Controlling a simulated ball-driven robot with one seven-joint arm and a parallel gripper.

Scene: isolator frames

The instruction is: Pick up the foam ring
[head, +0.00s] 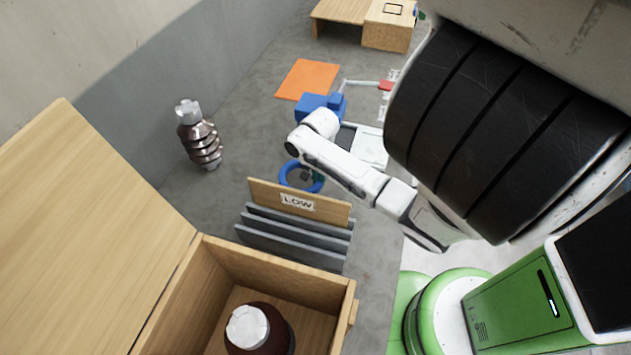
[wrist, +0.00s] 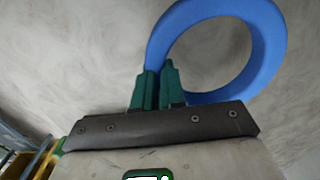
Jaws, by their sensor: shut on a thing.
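The foam ring (wrist: 268,60) is a thick blue ring. In the wrist view it stands out beyond my gripper (wrist: 159,72), whose two green fingers are shut on the left side of its band. In the head view the blue ring (head: 284,178) shows just behind the wooden board marked LOW, with my gripper (head: 316,178) at its right side. The board may hide the ring's lowest edge. I cannot tell from these views how far the ring is from the floor.
The LOW board (head: 330,210) and grey panels (head: 290,250) stand close in front of the ring. An open wooden box (head: 270,262) holds a brown insulator. Another insulator (head: 200,140) stands left. An orange mat (head: 308,80) and blue block (head: 315,106) lie behind.

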